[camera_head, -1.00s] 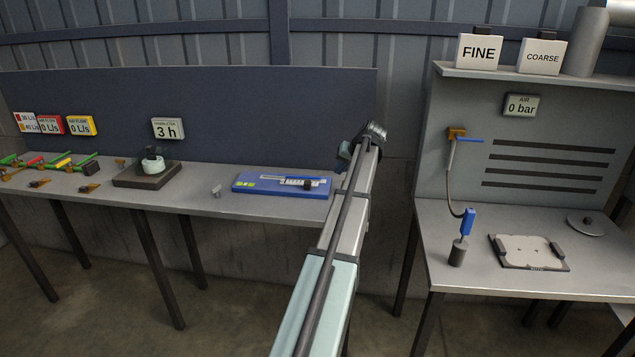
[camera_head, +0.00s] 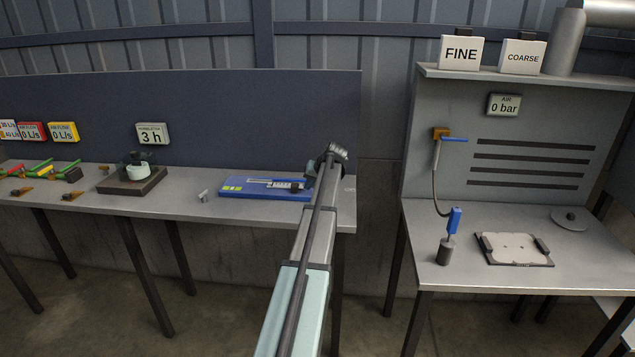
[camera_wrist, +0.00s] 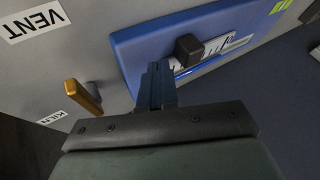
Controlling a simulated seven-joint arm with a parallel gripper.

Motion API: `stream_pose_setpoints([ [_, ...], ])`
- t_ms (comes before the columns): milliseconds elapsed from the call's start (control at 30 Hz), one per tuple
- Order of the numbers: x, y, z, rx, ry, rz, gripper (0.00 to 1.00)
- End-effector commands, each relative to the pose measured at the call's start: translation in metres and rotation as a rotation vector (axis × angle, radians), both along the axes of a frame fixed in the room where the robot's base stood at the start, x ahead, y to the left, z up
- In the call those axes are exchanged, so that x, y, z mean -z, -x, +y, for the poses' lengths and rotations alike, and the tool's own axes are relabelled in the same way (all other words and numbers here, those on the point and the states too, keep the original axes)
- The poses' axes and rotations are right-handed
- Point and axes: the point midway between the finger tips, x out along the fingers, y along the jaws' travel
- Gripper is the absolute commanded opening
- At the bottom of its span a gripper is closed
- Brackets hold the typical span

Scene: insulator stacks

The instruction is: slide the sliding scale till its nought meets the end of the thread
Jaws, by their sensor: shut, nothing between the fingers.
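A blue board (camera_head: 234,191) lies on the left bench and carries a white scale strip (camera_head: 268,184) with a dark knob (camera_head: 294,188). In the wrist view the board (camera_wrist: 140,40) fills the upper middle, with the knob (camera_wrist: 188,48) standing on the white scale (camera_wrist: 228,42). A thin blue line (camera_wrist: 212,61) runs along the scale; I cannot tell whether it is the thread, and the nought is not readable. My gripper (camera_wrist: 157,72) is shut and empty, just beside the knob and apparently apart from it. In the head view my arm partly hides the board's right end.
In the wrist view an orange lever (camera_wrist: 84,97) stands beside the board, between the VENT label (camera_wrist: 34,22) and the KILN label (camera_wrist: 66,121). In the head view a dark base with a pale round piece (camera_head: 133,178) stands left of the board. A wall (camera_head: 220,105) rises behind.

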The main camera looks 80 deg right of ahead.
Motion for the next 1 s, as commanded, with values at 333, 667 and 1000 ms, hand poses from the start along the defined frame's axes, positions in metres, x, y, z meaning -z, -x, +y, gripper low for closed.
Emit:
stream_pose_setpoints([
  [333,0.000,-0.018,0.000,0.000,0.000,0.000,0.00],
  [667,0.000,-0.021,0.000,0.000,0.000,0.000,0.00],
  [1000,0.000,-0.033,0.000,0.000,0.000,0.000,0.00],
])
